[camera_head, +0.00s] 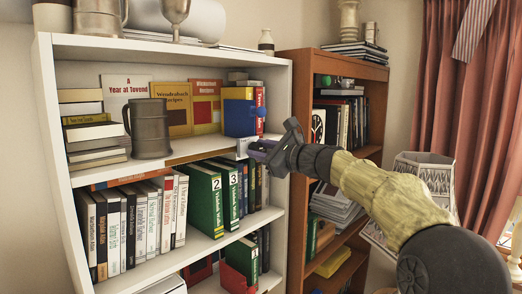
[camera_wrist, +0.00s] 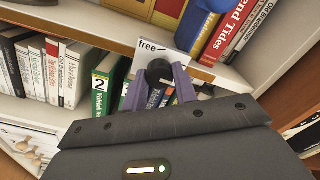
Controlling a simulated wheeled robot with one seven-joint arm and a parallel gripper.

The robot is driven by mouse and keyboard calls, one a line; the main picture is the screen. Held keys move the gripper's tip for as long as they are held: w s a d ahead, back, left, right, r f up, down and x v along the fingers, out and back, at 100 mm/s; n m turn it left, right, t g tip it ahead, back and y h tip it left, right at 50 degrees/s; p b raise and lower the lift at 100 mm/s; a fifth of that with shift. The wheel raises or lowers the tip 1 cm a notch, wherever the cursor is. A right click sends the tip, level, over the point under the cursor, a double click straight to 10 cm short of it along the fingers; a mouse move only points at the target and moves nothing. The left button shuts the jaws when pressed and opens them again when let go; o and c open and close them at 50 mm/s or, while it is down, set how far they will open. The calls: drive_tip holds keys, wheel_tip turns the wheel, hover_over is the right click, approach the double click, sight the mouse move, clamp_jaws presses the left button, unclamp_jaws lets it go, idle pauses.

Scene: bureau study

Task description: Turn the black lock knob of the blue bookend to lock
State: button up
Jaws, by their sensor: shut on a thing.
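The black lock knob (camera_wrist: 158,72) is round and sits between the purple fingers of my gripper (camera_wrist: 159,80) in the wrist view. A white plate (camera_wrist: 150,46) with the word "free" shows just behind it, at the shelf edge. In the head view my gripper (camera_head: 256,150) is at the front of the white bookcase, beside the white plate (camera_head: 243,144); the knob is hidden there. A blue block (camera_head: 239,118), apparently the blue bookend, stands above on the upper shelf; part of it shows at the top of the wrist view (camera_wrist: 205,5). The knob's other markings are hidden.
The white bookcase (camera_head: 179,62) holds several books, with green binders (camera_head: 203,200) below my gripper. A grey tankard (camera_head: 150,128) stands left on the upper shelf. A brown bookcase (camera_head: 296,150) is close to the right, near my arm.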

drive_tip(key=shift+f, duration=0.15)
drive_tip(key=o, duration=1)
drive_tip(key=shift+c, duration=0.2)
drive_tip(key=b+v, duration=0.7)
drive_tip(key=v, duration=1)
drive_tip(key=shift+d, duration=0.25)
